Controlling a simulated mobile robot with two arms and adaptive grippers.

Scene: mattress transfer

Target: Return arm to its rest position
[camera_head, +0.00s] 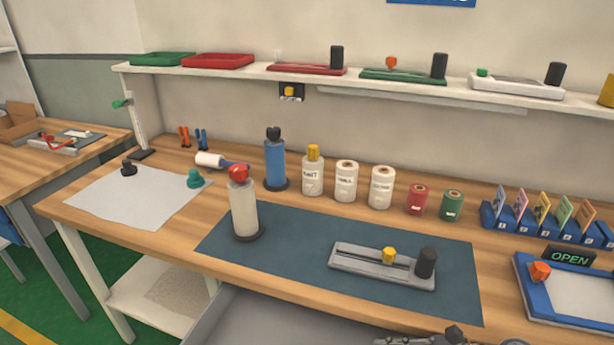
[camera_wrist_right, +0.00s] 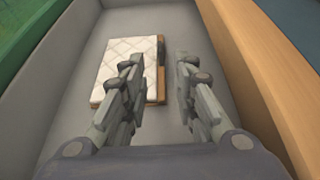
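My right gripper (camera_wrist_right: 159,66) is open and empty in the right wrist view, with a clear gap between its two fingers. A white quilted mattress (camera_wrist_right: 122,62) with a brown wooden edge lies on the floor of a grey bin below it. The left finger overlaps the mattress in the picture. The height between them is hard to judge. In the head view only a dark part of my right arm or gripper (camera_head: 428,338) shows at the bottom edge, below the worktable. My left gripper is in neither view.
The grey bin (camera_head: 265,322) sits under the front edge of the wooden worktable (camera_head: 120,243). A dark mat (camera_head: 300,265) bears a grey slide fixture (camera_head: 370,265) and a white bottle (camera_head: 244,208). Blue-framed tray (camera_head: 530,300) is at right. A shelf (camera_head: 255,71) runs behind.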

